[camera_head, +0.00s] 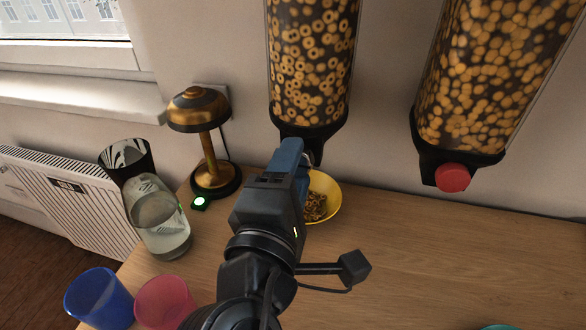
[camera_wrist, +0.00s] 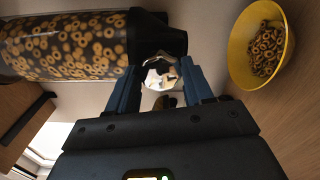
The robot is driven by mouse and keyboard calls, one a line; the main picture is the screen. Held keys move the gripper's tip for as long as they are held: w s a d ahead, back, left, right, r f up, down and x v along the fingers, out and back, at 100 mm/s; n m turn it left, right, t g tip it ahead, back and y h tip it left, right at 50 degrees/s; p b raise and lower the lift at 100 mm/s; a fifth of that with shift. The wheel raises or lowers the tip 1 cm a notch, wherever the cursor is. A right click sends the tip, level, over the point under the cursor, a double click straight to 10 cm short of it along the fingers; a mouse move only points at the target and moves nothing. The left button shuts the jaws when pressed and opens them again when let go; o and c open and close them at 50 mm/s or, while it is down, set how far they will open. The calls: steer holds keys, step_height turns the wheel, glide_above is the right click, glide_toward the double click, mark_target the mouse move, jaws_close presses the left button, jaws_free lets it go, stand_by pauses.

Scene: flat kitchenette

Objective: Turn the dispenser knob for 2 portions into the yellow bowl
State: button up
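The left dispenser (camera_head: 312,62) is a clear cylinder of ring-shaped cereal with a black outlet; it lies sideways in the wrist view (camera_wrist: 65,45). The yellow bowl (camera_head: 328,196) stands on the counter below its outlet and holds some cereal rings (camera_head: 314,206); it also shows in the wrist view (camera_wrist: 236,60). My gripper (camera_wrist: 160,68) is at the outlet, its blue fingers on either side of a shiny pale knob (camera_wrist: 160,78). I cannot tell whether the fingers press on it. In the head view my gripper (camera_head: 300,155) hides this knob.
A second dispenser (camera_head: 490,75) with a red knob (camera_head: 452,177) hangs at the right. A brass lamp (camera_head: 208,150), a glass jug (camera_head: 158,220), a blue cup (camera_head: 98,298) and a pink cup (camera_head: 165,303) stand at the left. The counter's right side (camera_head: 450,250) is mostly clear.

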steer(key=o, duration=0.5)
steer(key=shift+c, duration=0.2)
steer(key=s+a, duration=0.1)
steer(key=s, duration=0.6)
steer(key=shift+s+a+b, duration=0.2)
steer(key=shift+s+b, duration=0.15)
steer(key=shift+b, duration=0.05)
